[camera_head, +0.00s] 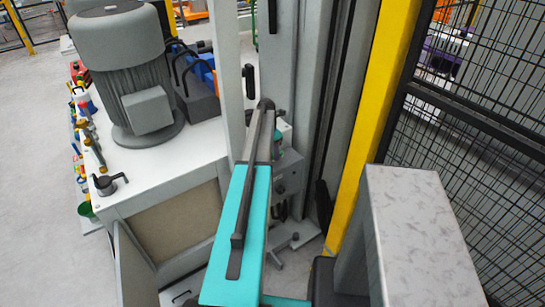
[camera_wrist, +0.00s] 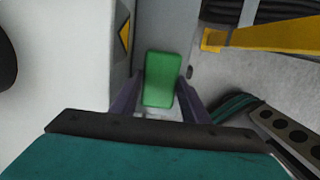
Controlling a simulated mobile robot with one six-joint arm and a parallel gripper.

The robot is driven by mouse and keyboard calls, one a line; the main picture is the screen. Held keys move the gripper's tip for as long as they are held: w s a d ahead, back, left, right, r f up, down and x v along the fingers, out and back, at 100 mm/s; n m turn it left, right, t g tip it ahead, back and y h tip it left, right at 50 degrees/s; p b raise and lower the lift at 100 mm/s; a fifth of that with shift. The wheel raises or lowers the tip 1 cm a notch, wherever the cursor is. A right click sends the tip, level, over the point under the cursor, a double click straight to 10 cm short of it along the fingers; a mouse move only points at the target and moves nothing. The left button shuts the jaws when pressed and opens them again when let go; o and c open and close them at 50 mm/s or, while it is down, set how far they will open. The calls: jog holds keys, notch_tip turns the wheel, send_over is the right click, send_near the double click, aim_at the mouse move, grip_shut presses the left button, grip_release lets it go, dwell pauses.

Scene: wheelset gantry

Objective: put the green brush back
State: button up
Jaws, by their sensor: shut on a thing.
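In the wrist view the green brush (camera_wrist: 162,68) shows as a plain green block with rounded corners. My gripper (camera_wrist: 160,88) has its two dark fingers on either side of it and is shut on it. The lower end of the brush is partly hidden by the gripper. A pale grey surface with a yellow warning sign lies just to the left of the brush, and whether the two touch I cannot tell. In the head view my teal arm reaches forward beside the grey column, and I cannot make out the gripper and brush clearly there.
A white-topped bench (camera_head: 170,155) with a large grey motor (camera_head: 125,60) stands at the left, with several tools along its side. A grey column (camera_head: 310,90) and a yellow post (camera_head: 375,110) stand close to my arm. A black mesh fence (camera_head: 470,150) bounds the right.

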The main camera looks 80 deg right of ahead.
jog(key=shift+f+p, duration=0.8)
jog(key=shift+f, duration=0.95)
jog(key=o, duration=0.9)
jog(key=shift+f, duration=0.1)
jog(key=shift+w+a+r+b, duration=0.2)
jog(key=shift+r+b, duration=0.4)
jog(key=shift+r, duration=1.45)
jog(key=shift+w+a+r+b, duration=0.15)
jog(key=shift+r+b, duration=0.5)
jog(key=shift+r, duration=1.35)
jog(key=shift+w+a+r+b, duration=0.2)
jog(key=shift+r+b, duration=0.4)
jog(key=shift+r, duration=1.45)
